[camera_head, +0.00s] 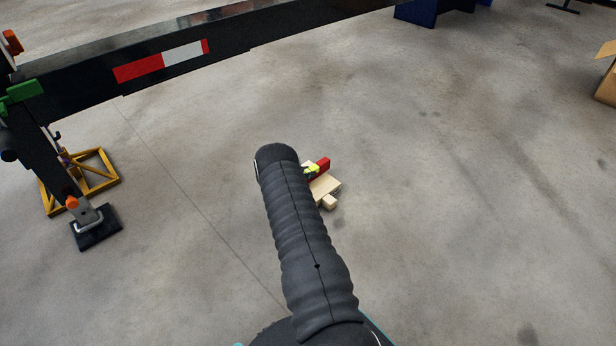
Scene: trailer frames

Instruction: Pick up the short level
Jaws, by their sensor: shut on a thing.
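A small red piece (323,163) and a bright yellow-green piece (312,169) show just right of the upper end of my dark ribbed arm. They look close together over a pale wooden piece (325,186). Either could be part of the short level, but they are too small and too covered to tell. My arm hides whatever lies to their left. My gripper is hidden behind my arm, so its fingers and its hold do not show.
A dark trailer beam (220,55) with a red and white marking crosses the top left. A yellow stand (112,180) and a support foot (95,228) stand at the left. A cardboard box (607,78) is at the right edge. Grey floor (480,220) is clear on the right.

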